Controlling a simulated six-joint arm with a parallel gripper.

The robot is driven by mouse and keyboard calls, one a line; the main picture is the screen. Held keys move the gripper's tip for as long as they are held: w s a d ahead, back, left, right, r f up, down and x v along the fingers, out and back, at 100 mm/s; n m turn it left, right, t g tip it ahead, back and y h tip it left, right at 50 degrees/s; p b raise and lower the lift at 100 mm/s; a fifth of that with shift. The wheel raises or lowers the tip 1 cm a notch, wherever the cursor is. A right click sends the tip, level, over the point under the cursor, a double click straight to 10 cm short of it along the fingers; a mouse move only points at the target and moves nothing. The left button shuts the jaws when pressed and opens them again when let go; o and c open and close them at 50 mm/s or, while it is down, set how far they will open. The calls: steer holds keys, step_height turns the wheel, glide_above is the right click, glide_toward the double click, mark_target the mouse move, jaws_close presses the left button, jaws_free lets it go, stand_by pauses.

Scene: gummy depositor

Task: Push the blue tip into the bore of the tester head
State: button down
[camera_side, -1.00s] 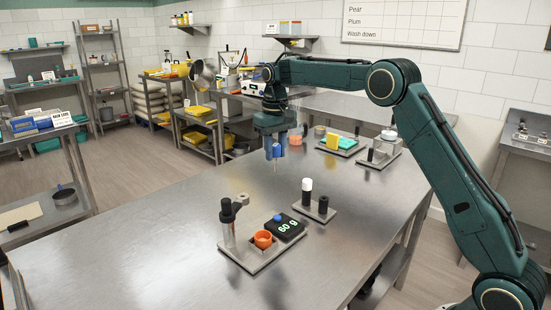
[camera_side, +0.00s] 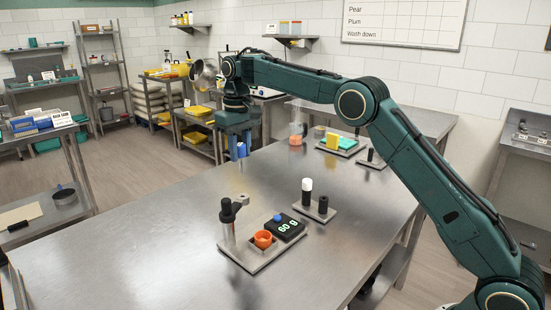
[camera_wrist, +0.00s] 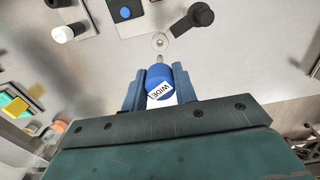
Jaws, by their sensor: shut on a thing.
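My gripper (camera_side: 238,153) is shut on the blue tip (camera_side: 241,149), above the far left part of the steel table. In the wrist view the blue tip (camera_wrist: 160,76) sits between the fingers, with a white label reading "WIDE" and a thin metal nozzle (camera_wrist: 158,58) pointing away from the gripper. The tester stand is near the table's front, with a black-topped post and a small grey head (camera_side: 241,200) on its side. The tip is well apart from it. A pale ring (camera_wrist: 160,41) in the wrist view looks like this head; its bore is too small to judge.
A plate behind holds a white-topped post (camera_side: 307,190) and a black post (camera_side: 323,205). The left half of the table is clear.

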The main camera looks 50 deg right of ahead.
mark_target(241, 170)
steer(key=shift+f, duration=0.2)
steer(key=shift+f, duration=2.9)
step_height(241, 170, down, 6)
stand_by(2.6)
steer(key=shift+r, duration=2.9)
